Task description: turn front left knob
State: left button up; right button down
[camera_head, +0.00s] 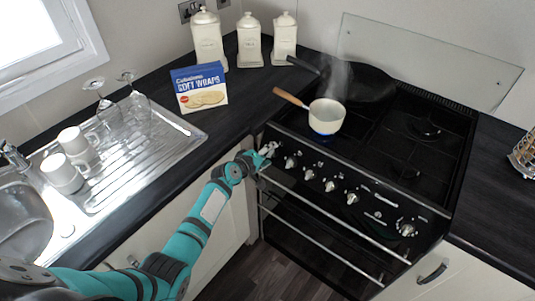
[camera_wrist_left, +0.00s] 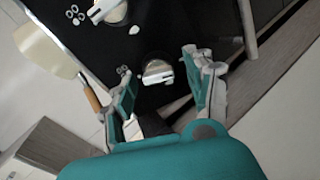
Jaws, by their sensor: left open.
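The black cooker (camera_head: 380,205) has a row of silver knobs along its front panel. The leftmost part of the row is partly hidden by my left gripper (camera_head: 265,153), which is at the panel's left end. A knob beside it (camera_head: 290,162) is clear of the gripper. In the left wrist view one silver knob (camera_wrist_left: 157,73) sits between the two spread fingers of my left gripper (camera_wrist_left: 158,65), with a gap on each side. Another knob (camera_wrist_left: 108,11) lies beyond. The left gripper is open and empty. My right gripper is out of view.
A cream saucepan (camera_head: 327,116) with a wooden handle steams over a blue flame on the front left burner. A dark pan (camera_head: 355,83) stands behind it. Two silver rails (camera_head: 335,215) run below the knobs. A soft wraps box (camera_head: 199,88) stands on the counter left.

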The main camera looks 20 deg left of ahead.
pick_arm(q)
jog(key=shift+s, duration=0.1)
jog(key=v, duration=1.1)
jog(key=shift+s+a+r, duration=0.15)
jog(key=shift+s+r, duration=0.05)
jog(key=shift+s, duration=0.15)
jog(key=s+f+m+g+y, duration=0.1)
jog(key=s+f+m+g, duration=0.1)
jog(key=s+f, duration=0.6)
jog(key=s+f+m+g+y, duration=0.15)
jog(key=s+f, duration=0.25)
jog(key=f, duration=0.7)
jog(key=s+f+m+g, duration=0.25)
jog(key=s+f, duration=0.25)
jog(key=f, duration=0.5)
jog(key=s+f+m+g, duration=0.2)
jog(key=s+f, duration=0.3)
jog(key=s, duration=0.6)
jog(key=s+f+m+g+y, duration=0.1)
jog(key=s+f+m, duration=0.2)
jog(key=s, duration=0.8)
jog(key=s+f+m+g, duration=0.2)
jog(key=s+f, duration=0.5)
jog(key=s, duration=0.4)
jog(key=shift+m+g, duration=0.3)
jog(key=shift+m, duration=0.2)
